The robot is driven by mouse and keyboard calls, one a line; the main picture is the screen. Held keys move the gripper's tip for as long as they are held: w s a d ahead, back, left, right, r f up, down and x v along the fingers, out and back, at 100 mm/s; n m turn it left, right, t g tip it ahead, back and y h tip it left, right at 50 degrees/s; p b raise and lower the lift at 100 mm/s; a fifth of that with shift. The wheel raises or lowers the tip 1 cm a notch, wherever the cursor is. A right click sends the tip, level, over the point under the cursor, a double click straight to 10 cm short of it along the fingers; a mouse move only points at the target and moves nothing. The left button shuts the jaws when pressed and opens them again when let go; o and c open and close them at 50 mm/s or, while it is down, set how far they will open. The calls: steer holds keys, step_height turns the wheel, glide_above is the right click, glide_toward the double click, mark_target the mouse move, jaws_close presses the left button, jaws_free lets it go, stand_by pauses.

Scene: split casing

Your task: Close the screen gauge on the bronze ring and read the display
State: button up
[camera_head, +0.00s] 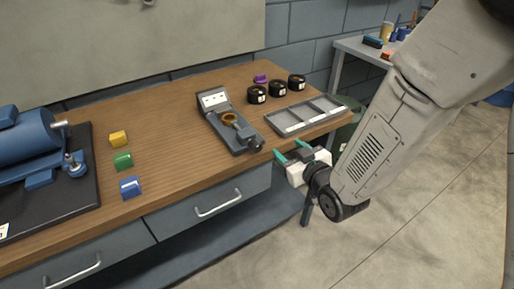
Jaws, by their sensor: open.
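The screen gauge (246,136) lies on the wooden bench, a grey body with a raised white display (213,99) at its far left end and a dark knob (256,145) at its near right end. The display is too small to read. The bronze ring (229,118) sits on the gauge between the display and the knob end; whether the gauge touches it on both sides I cannot tell. My gripper (286,152) is open and empty, with teal fingertips, just off the bench's front edge, to the right of the knob and apart from it.
A grey divided tray (309,115) lies right of the gauge. Yellow (118,138), green (123,161) and blue (130,187) blocks stand left, near a blue machine (28,138). The wood between is clear.

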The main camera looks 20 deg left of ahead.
mark_target(258, 149)
steer(key=s+a+f+n+y, duration=0.1)
steer(key=s+a+f+y, duration=0.2)
steer(key=s+a, duration=0.1)
steer(key=x, duration=0.7)
steer(key=shift+w+a+r, duration=0.15)
steer(key=shift+a+r, duration=0.05)
steer(key=shift+r, duration=0.05)
steer(key=c, duration=1)
